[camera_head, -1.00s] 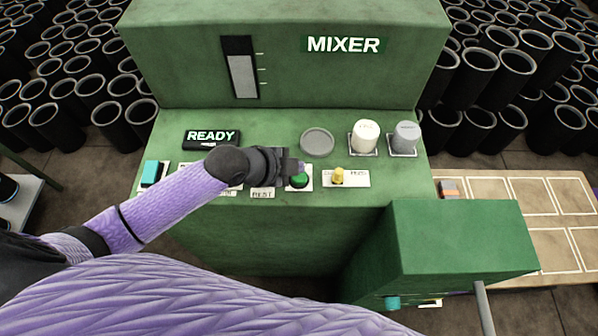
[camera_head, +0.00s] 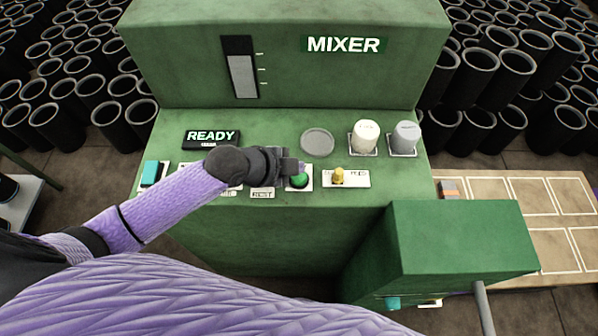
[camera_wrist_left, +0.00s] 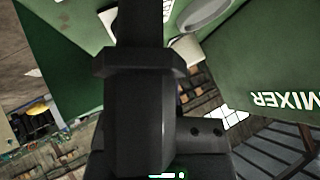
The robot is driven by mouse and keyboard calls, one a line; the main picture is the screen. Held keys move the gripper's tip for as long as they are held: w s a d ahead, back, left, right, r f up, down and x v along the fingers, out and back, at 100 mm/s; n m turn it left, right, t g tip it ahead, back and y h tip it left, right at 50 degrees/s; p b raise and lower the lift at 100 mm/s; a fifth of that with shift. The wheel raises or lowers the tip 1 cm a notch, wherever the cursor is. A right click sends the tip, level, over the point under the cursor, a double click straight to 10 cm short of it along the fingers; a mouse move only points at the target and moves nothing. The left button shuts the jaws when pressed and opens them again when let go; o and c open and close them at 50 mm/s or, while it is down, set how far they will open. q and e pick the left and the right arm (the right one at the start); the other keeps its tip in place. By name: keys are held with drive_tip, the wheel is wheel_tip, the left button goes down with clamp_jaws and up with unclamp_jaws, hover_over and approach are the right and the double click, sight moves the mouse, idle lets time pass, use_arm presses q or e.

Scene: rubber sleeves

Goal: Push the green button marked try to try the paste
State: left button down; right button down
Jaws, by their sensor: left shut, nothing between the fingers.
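The green button (camera_head: 299,180) sits on a white plate on the front panel of the green mixer (camera_head: 275,125). My left gripper (camera_head: 293,166) is shut and empty, with its tips right at the button's upper left edge. I cannot tell whether they touch it. The button's label is hidden behind the gripper. In the left wrist view the dark shut fingers (camera_wrist_left: 140,50) fill the middle and the button does not show. The display (camera_head: 211,136) on the panel reads READY. My right gripper is not in view.
A yellow knob (camera_head: 339,175) is right of the button, and a REST label (camera_head: 262,194) is left. A teal button (camera_head: 151,172) is at the far left. A grey round lid (camera_head: 317,142) and two capped cups (camera_head: 365,136) stand behind. A green box (camera_head: 460,235) juts out at the right front.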

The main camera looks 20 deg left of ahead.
use_arm(q)
drive_tip(key=shift+f, duration=0.15)
drive_tip(key=shift+f, duration=0.3)
drive_tip(key=shift+f+b, duration=0.25)
drive_tip(key=shift+b, duration=0.1)
idle(0.5)
